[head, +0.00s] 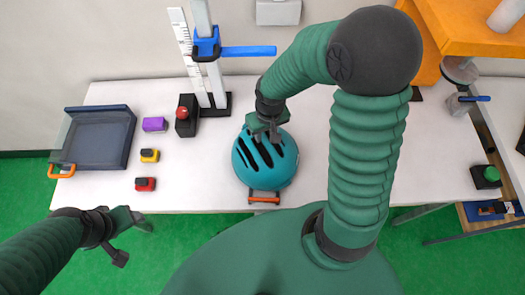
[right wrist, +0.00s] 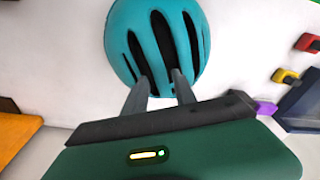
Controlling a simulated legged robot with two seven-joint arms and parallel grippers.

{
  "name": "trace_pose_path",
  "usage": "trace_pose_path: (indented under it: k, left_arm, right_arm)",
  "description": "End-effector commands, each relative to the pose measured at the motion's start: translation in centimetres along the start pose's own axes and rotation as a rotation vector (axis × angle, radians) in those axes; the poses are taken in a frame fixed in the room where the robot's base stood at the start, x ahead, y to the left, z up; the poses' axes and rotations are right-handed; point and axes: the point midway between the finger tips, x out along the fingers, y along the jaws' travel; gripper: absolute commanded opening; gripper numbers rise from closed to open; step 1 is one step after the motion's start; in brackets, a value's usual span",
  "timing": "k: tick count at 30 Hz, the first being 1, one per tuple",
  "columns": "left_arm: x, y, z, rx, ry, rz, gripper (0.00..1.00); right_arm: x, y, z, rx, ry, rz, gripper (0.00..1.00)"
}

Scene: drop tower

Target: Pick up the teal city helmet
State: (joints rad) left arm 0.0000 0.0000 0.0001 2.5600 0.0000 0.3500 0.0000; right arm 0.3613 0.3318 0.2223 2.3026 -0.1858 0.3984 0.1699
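The teal helmet (head: 250,168), with dark vents, sits upright on the white table near its front edge. My right gripper (head: 270,135) is over the helmet's far upper part. In the right wrist view its two fingers (right wrist: 161,80) are apart and point at the vented shell of the helmet (right wrist: 118,40). Their tips overlap the lower ends of the vents; whether they touch the shell I cannot tell. My left gripper (head: 132,240) is open and empty, off the table's front edge at the lower left.
An orange-ended piece (head: 264,199) lies at the helmet's near side. Purple (head: 154,124), yellow (head: 149,155) and red (head: 145,184) blocks and a blue-grey tray (head: 97,138) lie to the left. A ruled drop stand (head: 203,60) stands behind. An orange structure (head: 465,25) is at the back right.

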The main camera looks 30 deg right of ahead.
Motion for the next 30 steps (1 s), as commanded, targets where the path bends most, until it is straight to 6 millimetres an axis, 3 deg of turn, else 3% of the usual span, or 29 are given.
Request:
trace_pose_path:
  k: [5, 12, 20, 30]
  left_arm:
    - [0.3, 0.0, 0.1, 0.000, 0.000, 0.000, 0.62]
    - [0.2, 0.0, 0.1, 0.000, 0.000, 0.000, 0.62]
    - [0.2, 0.0, 0.1, 0.000, 0.000, 0.000, 0.62]
    - [0.2, 0.0, 0.1, 0.000, 0.000, 0.000, 0.62]
  right_arm:
    - [3.0, 0.0, 0.3, -0.002, -0.004, -0.001, 0.33]
    - [3.2, 0.0, 0.2, -0.001, 0.000, 0.000, 0.33]
    - [3.2, 0.0, 0.3, -0.001, -0.001, 0.000, 0.00]
    - [3.2, 0.0, 0.3, -0.001, -0.001, 0.000, 0.00]
